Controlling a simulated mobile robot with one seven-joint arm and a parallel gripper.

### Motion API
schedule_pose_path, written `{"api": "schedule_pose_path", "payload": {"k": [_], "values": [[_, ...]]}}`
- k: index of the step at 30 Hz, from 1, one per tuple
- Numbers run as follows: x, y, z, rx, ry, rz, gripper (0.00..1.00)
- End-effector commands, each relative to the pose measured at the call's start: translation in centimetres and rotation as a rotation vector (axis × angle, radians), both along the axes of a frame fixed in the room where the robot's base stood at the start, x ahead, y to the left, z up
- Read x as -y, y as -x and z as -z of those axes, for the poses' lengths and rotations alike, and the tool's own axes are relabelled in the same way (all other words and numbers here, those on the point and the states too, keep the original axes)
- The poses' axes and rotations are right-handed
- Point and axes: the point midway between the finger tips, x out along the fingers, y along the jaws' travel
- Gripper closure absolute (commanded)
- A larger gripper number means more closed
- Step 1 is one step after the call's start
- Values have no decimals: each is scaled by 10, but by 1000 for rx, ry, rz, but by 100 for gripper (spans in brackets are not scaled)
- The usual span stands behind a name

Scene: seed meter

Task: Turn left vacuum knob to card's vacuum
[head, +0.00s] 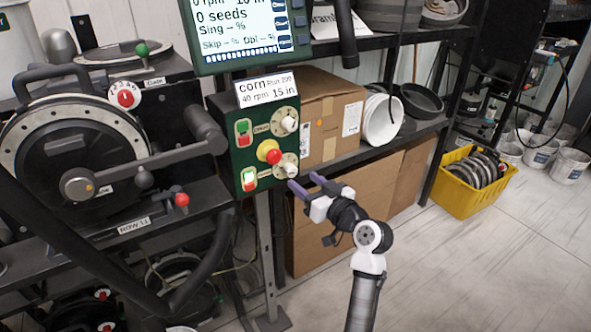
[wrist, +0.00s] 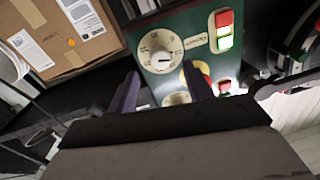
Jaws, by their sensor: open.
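A green control panel (head: 238,152) carries two white knobs on pale dials, an upper knob (head: 288,124) and a lower knob (head: 290,170). I cannot read the labels beside them. In the wrist view the panel looks turned over, and a knob on a numbered dial (wrist: 160,52) shows clearly, with another dial (wrist: 176,98) partly hidden. The white card (head: 267,91) above the panel reads corn, 40 rpm, 15 in. My gripper (head: 303,182) is open and empty, just right of and below the lower knob. Its fingers (wrist: 160,72) flank the clear dial's lower part in the wrist view, apparently without touching it.
A red button on a yellow base (head: 269,152) protrudes between the knobs. Red and green switches (head: 249,178) sit at the panel's left. A screen (head: 240,30) stands above, with a black handle beside it. A cardboard box (head: 318,115) stands close on the right. Open floor lies right.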

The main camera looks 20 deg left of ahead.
Motion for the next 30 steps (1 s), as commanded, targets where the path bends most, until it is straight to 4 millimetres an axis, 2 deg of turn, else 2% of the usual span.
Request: {"api": "schedule_pose_path", "payload": {"k": [3,9,20,30], "values": [[-20,-12,-3,-1,1,-3,49],[-37,-24,-1,0,0,-1,49],[-41,-27,0,1,1,0,49],[-41,-27,0,0,0,0,92]]}}
